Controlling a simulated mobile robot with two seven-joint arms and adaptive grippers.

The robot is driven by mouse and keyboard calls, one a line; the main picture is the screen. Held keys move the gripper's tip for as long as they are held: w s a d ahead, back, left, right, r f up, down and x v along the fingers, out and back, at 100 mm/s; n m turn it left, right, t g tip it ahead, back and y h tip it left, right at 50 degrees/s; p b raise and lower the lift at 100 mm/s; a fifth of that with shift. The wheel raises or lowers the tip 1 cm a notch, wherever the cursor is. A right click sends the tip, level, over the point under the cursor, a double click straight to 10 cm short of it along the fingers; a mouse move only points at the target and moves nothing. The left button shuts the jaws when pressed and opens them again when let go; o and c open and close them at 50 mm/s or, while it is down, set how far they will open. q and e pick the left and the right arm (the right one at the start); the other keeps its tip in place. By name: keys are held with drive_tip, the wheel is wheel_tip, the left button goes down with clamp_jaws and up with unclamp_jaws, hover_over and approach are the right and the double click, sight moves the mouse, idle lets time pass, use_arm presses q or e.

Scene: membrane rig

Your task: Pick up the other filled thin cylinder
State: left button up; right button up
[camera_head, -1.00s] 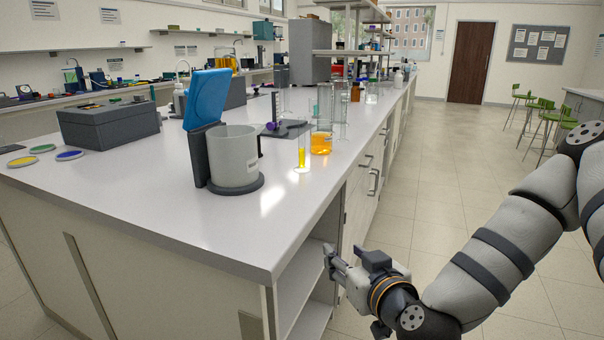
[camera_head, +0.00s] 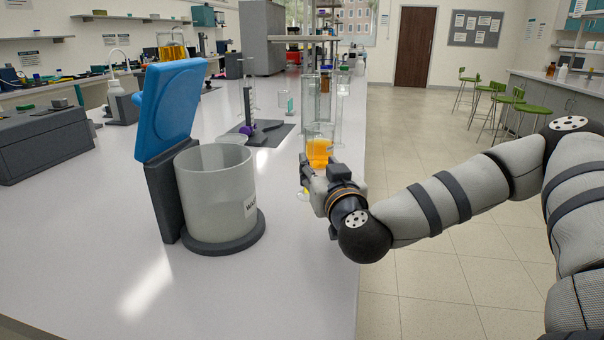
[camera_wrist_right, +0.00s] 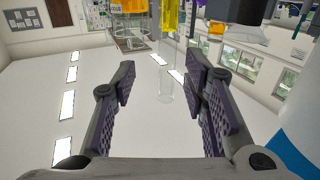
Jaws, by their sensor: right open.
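The thin cylinder with yellow liquid (camera_head: 303,194) stands on the white counter near its right edge. In the head view my right gripper hides most of it. In the right wrist view its yellow part (camera_wrist_right: 169,16) shows at the top, beyond the fingertips and roughly in line with the gap between them. My right gripper (camera_head: 304,172) is above the counter, in front of the cylinder. My left gripper is not in view.
A beaker of orange liquid (camera_head: 318,150) stands just behind the gripper. Taller clear glassware (camera_head: 338,115) stands behind that. A grey waste bin (camera_head: 215,190) with a raised blue lid (camera_head: 178,105) stands left of the gripper. The front of the counter (camera_head: 300,285) is clear.

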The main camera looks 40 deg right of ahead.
drive_tip(key=w, duration=0.1)
drive_tip(key=w+d+f+b, duration=0.1)
drive_tip(key=w, duration=0.3)
drive_tip(key=shift+w+d+f+b, duration=0.2)
drive_tip(key=shift+d+b, duration=0.1)
drive_tip(key=shift+d, duration=0.1)
drive_tip(key=shift+w+d+r, duration=0.15)
drive_tip(key=shift+w+r, duration=0.05)
drive_tip(key=shift+w, duration=0.05)
drive_tip(key=shift+r, duration=0.2)
clamp_jaws()
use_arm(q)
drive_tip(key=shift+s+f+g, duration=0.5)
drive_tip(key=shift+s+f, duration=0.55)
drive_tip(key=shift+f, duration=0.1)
